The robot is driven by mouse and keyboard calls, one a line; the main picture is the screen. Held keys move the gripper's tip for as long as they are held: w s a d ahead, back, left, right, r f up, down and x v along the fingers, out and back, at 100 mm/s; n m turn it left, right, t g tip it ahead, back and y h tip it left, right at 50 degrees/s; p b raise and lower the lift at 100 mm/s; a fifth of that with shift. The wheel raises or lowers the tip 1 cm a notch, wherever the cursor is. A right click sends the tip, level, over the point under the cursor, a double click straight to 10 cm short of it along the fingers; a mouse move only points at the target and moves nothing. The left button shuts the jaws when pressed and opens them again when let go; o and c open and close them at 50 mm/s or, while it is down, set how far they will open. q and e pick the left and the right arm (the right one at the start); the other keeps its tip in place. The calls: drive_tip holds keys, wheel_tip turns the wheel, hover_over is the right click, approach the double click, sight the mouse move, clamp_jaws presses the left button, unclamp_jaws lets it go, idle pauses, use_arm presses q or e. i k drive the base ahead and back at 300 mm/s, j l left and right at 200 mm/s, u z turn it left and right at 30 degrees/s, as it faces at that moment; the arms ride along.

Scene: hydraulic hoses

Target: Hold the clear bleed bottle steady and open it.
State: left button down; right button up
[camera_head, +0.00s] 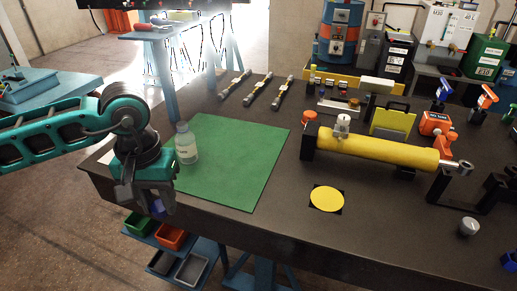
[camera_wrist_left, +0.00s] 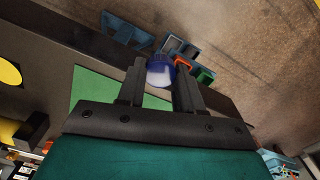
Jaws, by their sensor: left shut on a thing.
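The clear bleed bottle (camera_head: 186,146) stands upright on the green mat (camera_head: 235,165), near its left edge, with a pale label and no blue cap on its neck. My left gripper (camera_head: 152,206) is left of and in front of the bottle, apart from it, pointing down at the table's edge. It is shut on a small blue cap (camera_head: 158,207), which also shows between the fingers in the left wrist view (camera_wrist_left: 160,72). The bottle does not show in the left wrist view. My right gripper is in neither view.
A yellow cylinder (camera_head: 375,152) lies on mounts to the right, behind a yellow disc (camera_head: 327,199). Several hose fittings (camera_head: 262,90) lie at the back of the dark table (camera_head: 290,215). Coloured bins (camera_head: 172,236) sit low beside the table's front edge. The mat's middle is clear.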

sight(185, 140)
drive_tip(key=z, duration=1.3)
drive_tip(key=k+j+z, duration=0.15)
drive_tip(key=j, duration=1.7)
drive_tip(key=i, duration=0.1)
